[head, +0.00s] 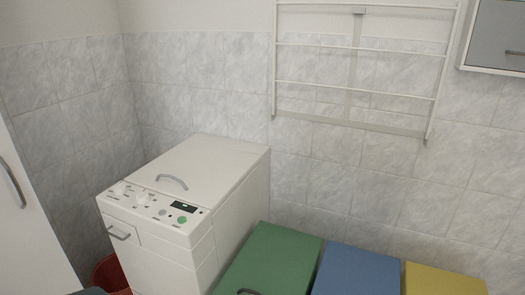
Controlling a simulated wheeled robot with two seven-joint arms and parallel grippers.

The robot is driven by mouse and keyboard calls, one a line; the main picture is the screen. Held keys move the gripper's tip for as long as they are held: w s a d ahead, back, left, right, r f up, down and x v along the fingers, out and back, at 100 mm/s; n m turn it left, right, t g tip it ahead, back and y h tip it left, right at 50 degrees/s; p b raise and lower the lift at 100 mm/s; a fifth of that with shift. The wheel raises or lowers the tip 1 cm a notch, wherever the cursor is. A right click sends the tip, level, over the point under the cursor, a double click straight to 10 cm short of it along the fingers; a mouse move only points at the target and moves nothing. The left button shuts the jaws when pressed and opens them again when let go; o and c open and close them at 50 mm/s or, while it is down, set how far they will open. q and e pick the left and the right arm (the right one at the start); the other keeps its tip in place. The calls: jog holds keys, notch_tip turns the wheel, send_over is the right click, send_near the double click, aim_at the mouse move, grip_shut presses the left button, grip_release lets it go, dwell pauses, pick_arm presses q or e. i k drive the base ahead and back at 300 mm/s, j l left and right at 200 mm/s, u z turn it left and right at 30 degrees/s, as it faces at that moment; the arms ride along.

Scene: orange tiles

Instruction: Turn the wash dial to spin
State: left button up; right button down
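A white top-loading washing machine (165,215) stands left of the middle in the head view. Its sloped control panel (155,213) has two white round dials, a left dial (122,188) and a right dial (143,198). A small dark display (183,205) and a green button (182,220) are on the panel's right part. The dial markings are too small to read, so which dial is the wash dial and where it points cannot be told. The lid with its curved handle (172,183) is closed. Neither of my grippers is in view.
Green (268,258), blue (357,272) and yellow (440,281) bins stand to the right of the machine. A red bucket (109,273) is at its lower left. A white door with a handle (13,183) is at the left edge. A drying rack (358,70) hangs on the wall.

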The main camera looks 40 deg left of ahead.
aim_at(120, 189)
jog(key=u, duration=1.75)
